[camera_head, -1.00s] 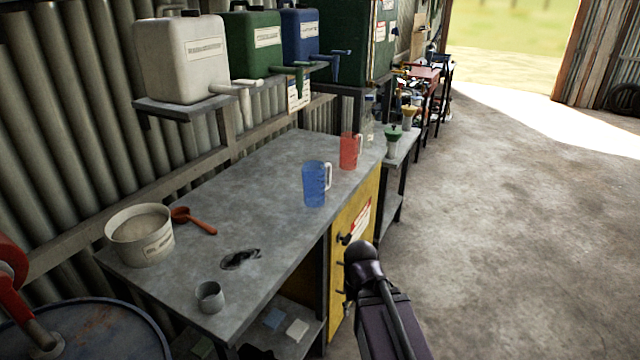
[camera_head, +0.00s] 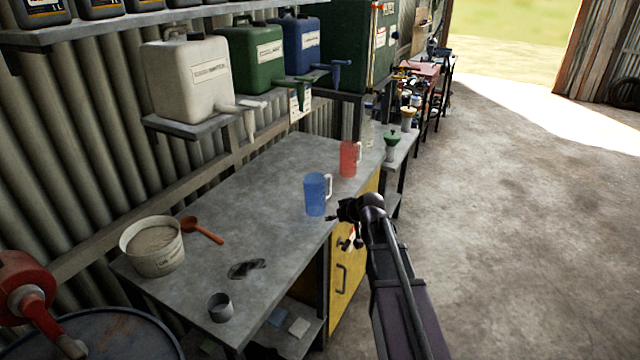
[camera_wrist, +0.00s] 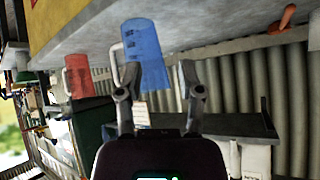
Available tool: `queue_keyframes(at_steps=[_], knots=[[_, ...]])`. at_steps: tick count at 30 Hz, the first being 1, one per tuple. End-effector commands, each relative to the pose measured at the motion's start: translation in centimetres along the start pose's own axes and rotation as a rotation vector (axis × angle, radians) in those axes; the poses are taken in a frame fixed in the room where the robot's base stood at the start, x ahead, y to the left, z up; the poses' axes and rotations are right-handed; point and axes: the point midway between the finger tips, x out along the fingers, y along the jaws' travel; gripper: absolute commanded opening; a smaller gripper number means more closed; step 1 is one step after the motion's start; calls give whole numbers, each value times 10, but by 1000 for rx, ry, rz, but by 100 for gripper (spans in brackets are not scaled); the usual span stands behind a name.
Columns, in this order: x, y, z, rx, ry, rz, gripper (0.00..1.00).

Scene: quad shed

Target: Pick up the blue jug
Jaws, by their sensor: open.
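The blue jug (camera_head: 315,195) stands upright on the grey workbench (camera_head: 275,180) near its right edge, with its white handle on the right side. My gripper (camera_head: 340,213) is just to the right of the jug in the head view, at about bench height. In the wrist view the picture is turned over, and the blue jug (camera_wrist: 146,55) hangs from the bench top ahead of the fingers. My gripper's fingers (camera_wrist: 157,82) are spread apart with nothing between them. The jug's handle is close to the left finger; I cannot tell whether they touch.
A red jug (camera_head: 348,160) stands behind the blue one; it also shows in the wrist view (camera_wrist: 78,76). A tub (camera_head: 152,246), an orange scoop (camera_head: 203,231) and a grey cup (camera_head: 220,306) are on the bench. Canisters stand on the shelf above. Open floor lies right.

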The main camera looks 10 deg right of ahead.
Motion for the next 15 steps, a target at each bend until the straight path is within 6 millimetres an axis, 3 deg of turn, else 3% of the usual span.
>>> queue_keyframes(at_steps=[1,6,10,15], knots=[[-6,13,-33,-14,62,12,49],[-14,43,-88,-55,222,63,49],[-18,56,-106,-70,282,92,49],[-19,60,-111,-75,303,104,49]])
